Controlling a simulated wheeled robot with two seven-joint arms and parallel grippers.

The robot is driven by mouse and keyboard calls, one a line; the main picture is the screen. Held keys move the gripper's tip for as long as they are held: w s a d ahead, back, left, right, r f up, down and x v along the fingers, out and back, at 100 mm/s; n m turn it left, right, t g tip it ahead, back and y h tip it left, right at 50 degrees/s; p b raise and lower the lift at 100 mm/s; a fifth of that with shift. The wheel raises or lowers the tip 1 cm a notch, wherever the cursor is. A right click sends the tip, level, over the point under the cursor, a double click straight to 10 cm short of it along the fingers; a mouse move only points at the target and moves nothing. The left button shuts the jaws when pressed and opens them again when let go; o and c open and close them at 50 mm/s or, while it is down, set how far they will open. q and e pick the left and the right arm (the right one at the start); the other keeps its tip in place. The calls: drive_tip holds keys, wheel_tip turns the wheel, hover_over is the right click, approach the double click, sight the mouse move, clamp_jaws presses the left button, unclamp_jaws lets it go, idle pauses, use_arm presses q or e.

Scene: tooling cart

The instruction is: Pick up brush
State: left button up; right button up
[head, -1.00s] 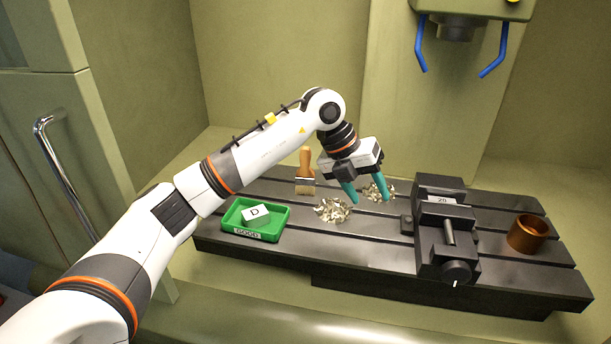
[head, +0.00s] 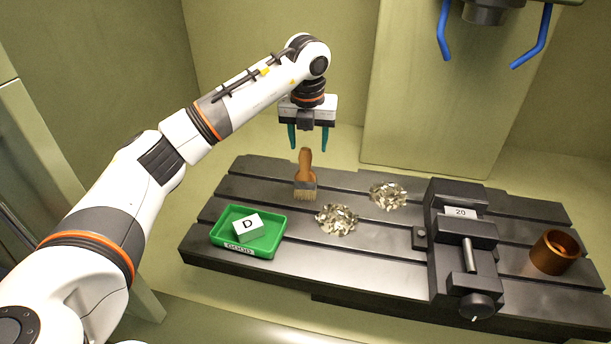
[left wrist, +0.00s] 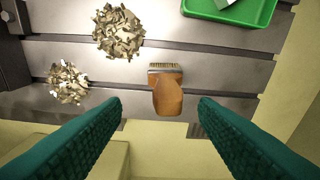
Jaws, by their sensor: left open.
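The brush (head: 305,172) has a brown wooden handle, a metal band and pale bristles. My left gripper (head: 308,146) is open and empty above the handle end. In the left wrist view the brush (left wrist: 167,92) lies centred between and beyond the two open teal fingers (left wrist: 160,112), with no finger touching it. My right gripper is not in view.
Two piles of metal chips (head: 337,219) (head: 388,195) lie right of the brush. A green tray (head: 273,246) holding a white block marked D (head: 247,227) is at front left. A black vise (head: 462,250) and a copper-coloured ring (head: 553,252) stand to the right.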

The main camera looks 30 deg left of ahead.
sight(305, 161)
use_arm(q)
drive_tip(key=shift+w+f, duration=0.1)
drive_tip(key=shift+f, duration=0.5)
drive_tip(key=shift+w+a+f, duration=0.15)
drive_tip(key=shift+f, duration=0.15)
drive_tip(key=shift+a+f+p, duration=0.1)
drive_tip(key=shift+f+p, duration=0.2)
drive_tip(key=shift+f, duration=0.05)
drive_tip(key=f, duration=0.1)
drive_tip(key=f+p, duration=0.1)
drive_tip(key=f, duration=0.2)
drive_tip(key=shift+w+a+f+p, duration=0.1)
drive_tip(key=shift+a+p, duration=0.25)
drive_tip(key=shift+p, duration=0.05)
drive_tip(key=shift+w+f, duration=0.1)
drive_tip(key=shift+f, duration=0.15)
drive_tip(key=shift+c, duration=0.9)
drive_tip(key=c, duration=0.6)
drive_tip(key=shift+c, duration=1.1)
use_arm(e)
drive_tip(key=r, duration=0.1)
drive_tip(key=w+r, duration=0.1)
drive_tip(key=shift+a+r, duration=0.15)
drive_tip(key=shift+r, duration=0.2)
